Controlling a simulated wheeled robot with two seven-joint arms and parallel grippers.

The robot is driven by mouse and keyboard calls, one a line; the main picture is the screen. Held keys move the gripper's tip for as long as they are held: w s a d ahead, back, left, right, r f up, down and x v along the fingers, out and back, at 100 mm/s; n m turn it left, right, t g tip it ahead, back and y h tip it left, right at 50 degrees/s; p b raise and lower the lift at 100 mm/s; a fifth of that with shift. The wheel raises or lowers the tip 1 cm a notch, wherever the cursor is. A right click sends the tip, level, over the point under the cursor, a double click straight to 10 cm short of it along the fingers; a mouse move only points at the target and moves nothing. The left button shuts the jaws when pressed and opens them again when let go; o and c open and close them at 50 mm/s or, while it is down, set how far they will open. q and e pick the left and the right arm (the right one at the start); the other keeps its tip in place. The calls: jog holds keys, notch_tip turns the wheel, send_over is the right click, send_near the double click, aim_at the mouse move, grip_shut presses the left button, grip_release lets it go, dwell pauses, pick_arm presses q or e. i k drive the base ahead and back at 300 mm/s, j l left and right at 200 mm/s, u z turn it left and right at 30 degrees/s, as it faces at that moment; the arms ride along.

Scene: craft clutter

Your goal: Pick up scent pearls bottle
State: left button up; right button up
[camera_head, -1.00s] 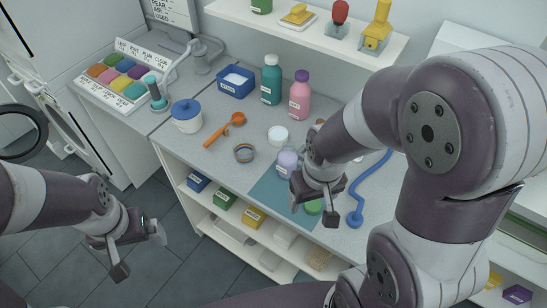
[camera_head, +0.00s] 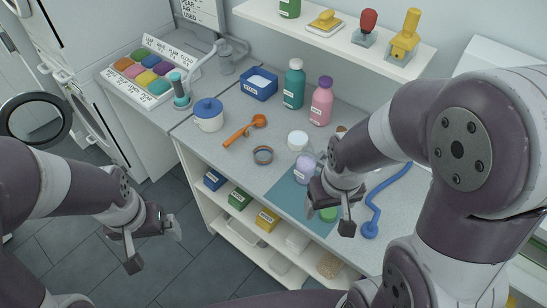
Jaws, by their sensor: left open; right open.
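A pink bottle (camera_head: 321,104) with a purple cap stands upright at the back of the counter, beside a teal bottle (camera_head: 293,87) with a pale cap. A lavender jar (camera_head: 303,171) stands on the blue-green mat (camera_head: 285,195). Their labels are too small to read, so I cannot tell for sure which one holds scent pearls. My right gripper (camera_head: 328,220) is open and empty over the mat, just in front of the lavender jar and partly hiding a green round thing (camera_head: 329,214). My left gripper (camera_head: 153,245) is open and empty over the floor, left of the counter.
A white pot with a blue lid (camera_head: 208,116), an orange scoop (camera_head: 244,131), a small ring-shaped dish (camera_head: 263,156), a white jar (camera_head: 298,140) and a blue tub (camera_head: 259,86) share the counter. A blue hose-like thing (camera_head: 384,199) lies right. A shelf (camera_head: 340,40) overhangs the back.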

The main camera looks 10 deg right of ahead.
aim_at(306, 162)
jog(key=i+j+z, duration=0.1)
jog(key=z, duration=0.25)
jog(key=j+z, duration=0.15)
jog(key=z, duration=0.2)
jog(key=i+j+z, duration=0.1)
jog(key=z, duration=0.25)
jog(key=j, duration=0.1)
